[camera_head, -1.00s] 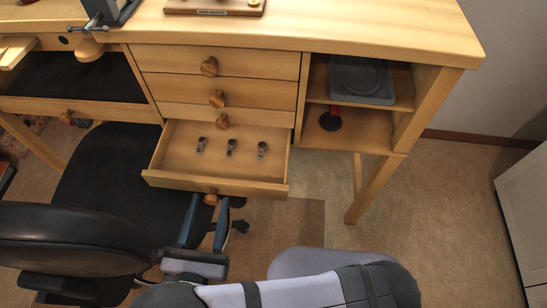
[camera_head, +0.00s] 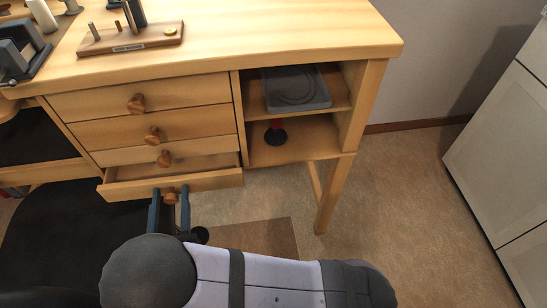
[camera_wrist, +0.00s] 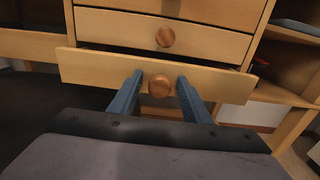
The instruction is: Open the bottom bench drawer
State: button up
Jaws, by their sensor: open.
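The bottom bench drawer (camera_head: 215,182) is partly open, its wooden front standing out from the drawers above; a narrow strip of its inside shows. Its round wooden knob (camera_head: 170,195) is in the middle of the front. My gripper (camera_head: 170,188) is open, its two blue fingers on either side of the knob. In the wrist view the knob (camera_wrist: 160,87) sits between the fingertips of my gripper (camera_wrist: 160,77), with a small gap on the left; the right finger is close to it, and I cannot tell whether it touches. The drawer's contents are hidden.
The closed drawers (camera_head: 140,100) above have protruding knobs. An open shelf unit (camera_head: 290,148) with a grey tray (camera_head: 296,88) is to the right. A black chair (camera_head: 60,240) stands at left. A white cabinet (camera_head: 510,150) is at far right. The floor (camera_head: 400,210) between is clear.

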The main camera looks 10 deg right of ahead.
aim_at(216, 183)
jog(key=s+p, duration=0.1)
jog(key=s, duration=0.6)
jog(key=w+d+r+m+g+h+p, duration=0.2)
jog(key=d+r+m+g+h+p, duration=0.1)
jog(key=d, duration=0.5)
jog(key=w+d+r+m+g+h+p, duration=0.2)
jog(key=d+r+m+g+h+p, duration=0.1)
jog(key=d, duration=0.5)
jog(key=w+d+r+m+g+h+p, duration=0.2)
jog(key=d+r+m+g+h+p, duration=0.2)
jog(key=d+r+m+g+p, duration=0.1)
jog(key=shift+w+d+r+m+p, duration=0.4)
jog(key=shift+d+m, duration=1)
jog(key=shift+d, duration=0.5)
jog(key=shift+s, duration=0.1)
